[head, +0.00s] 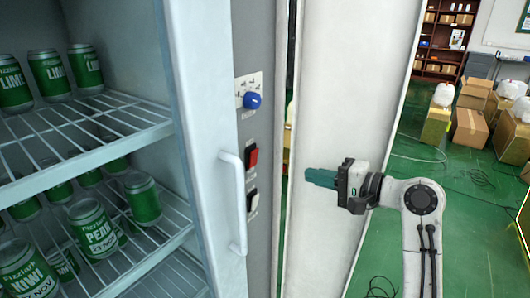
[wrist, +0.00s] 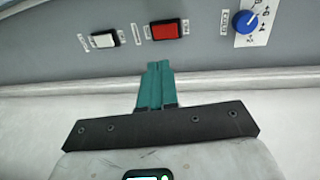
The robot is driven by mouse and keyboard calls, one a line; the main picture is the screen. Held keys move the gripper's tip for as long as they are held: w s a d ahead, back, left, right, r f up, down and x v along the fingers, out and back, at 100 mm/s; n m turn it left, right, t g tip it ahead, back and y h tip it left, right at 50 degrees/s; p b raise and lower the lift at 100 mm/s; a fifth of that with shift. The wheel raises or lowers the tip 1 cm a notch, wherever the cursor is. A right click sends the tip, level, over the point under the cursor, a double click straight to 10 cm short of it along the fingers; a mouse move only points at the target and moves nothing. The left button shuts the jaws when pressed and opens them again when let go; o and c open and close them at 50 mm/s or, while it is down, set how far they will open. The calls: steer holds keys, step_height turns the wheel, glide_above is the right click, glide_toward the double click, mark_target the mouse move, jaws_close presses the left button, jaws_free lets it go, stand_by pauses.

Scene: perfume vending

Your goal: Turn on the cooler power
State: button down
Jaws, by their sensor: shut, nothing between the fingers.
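The cooler's grey control panel (head: 258,50) carries a blue round knob (head: 251,100), a red rocker switch (head: 252,156) and a white rocker switch (head: 251,200), one above the other. In the wrist view the white switch (wrist: 104,39), red switch (wrist: 167,30) and blue knob (wrist: 245,22) lie in a row ahead of the fingers. My gripper (head: 308,176), with green fingers, is to the right of the panel and apart from it, pointing left. Its fingers (wrist: 155,68) are closed together and empty, aimed near the red switch.
The cooler's door (head: 205,110) with its white handle (head: 236,200) is at the left of the panel. Shelves (head: 85,130) hold several green cans. A tall white panel (head: 350,80) stands behind my gripper. Boxes (head: 468,130) and cables lie on the green floor at right.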

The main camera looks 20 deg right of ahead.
mark_target(256, 155)
steer(key=shift+w+r, duration=0.2)
steer(key=shift+r, duration=0.15)
steer(key=x, duration=0.4)
steer(key=p+x, duration=0.1)
steer(key=x, duration=0.4)
steer(key=r+x, duration=0.1)
steer(key=x, duration=0.3)
steer(key=shift+w+a, duration=0.2)
steer(key=shift+w, duration=0.2)
steer(key=shift+r+p, duration=0.1)
steer(key=shift+p, duration=0.2)
